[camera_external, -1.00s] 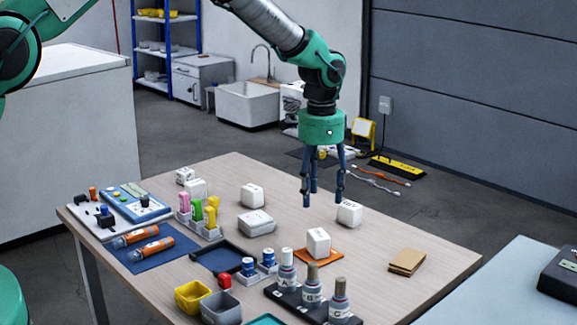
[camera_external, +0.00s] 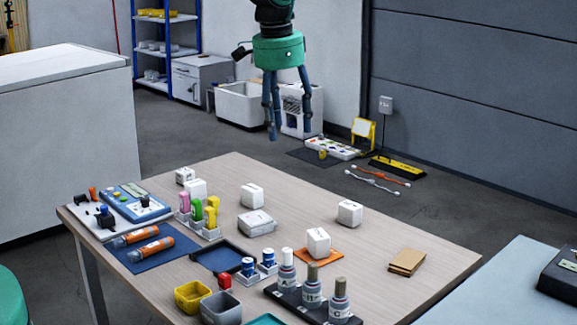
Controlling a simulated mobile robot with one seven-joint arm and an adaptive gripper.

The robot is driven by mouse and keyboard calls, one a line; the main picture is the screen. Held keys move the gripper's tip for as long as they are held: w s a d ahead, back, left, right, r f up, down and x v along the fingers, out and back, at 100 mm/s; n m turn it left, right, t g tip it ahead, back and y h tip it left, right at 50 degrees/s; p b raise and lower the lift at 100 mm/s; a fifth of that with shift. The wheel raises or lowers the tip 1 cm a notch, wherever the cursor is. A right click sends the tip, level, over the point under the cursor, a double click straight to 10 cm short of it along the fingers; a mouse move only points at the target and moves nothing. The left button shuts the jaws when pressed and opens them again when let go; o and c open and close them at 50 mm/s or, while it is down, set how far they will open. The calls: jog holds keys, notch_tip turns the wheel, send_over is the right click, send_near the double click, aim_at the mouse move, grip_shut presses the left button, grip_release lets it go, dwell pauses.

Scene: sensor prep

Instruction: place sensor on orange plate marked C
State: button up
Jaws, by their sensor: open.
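A white box-shaped block, which looks like a sensor (camera_external: 318,242), sits on an orange plate (camera_external: 334,256) on the right half of the table. Any letter on the plate is too small to read. Similar white blocks stand apart on the table: one at the right (camera_external: 349,213), one in the middle (camera_external: 251,195) and a flatter one (camera_external: 256,222). I cannot tell which of them is the task's sensor. My gripper (camera_external: 273,130) is open and empty, high above and beyond the table's far edge, touching nothing.
Labelled bottles (camera_external: 312,290) stand in a dark rack at the front. A yellow bin (camera_external: 192,297), a grey bin (camera_external: 221,308) and a dark tray (camera_external: 226,258) are nearby. Brown pads (camera_external: 407,262) lie at the right. The table's far right is mostly clear.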

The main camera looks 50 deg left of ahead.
jog(key=s+a+r+n+t, duration=0.2)
jog(key=s+r, duration=1.4)
jog(key=s, duration=0.4)
jog(key=s+a+n+t, duration=0.1)
jog(key=s+n+t, duration=0.1)
jog(key=s, duration=2.2)
jog(key=shift+s+r, duration=0.2)
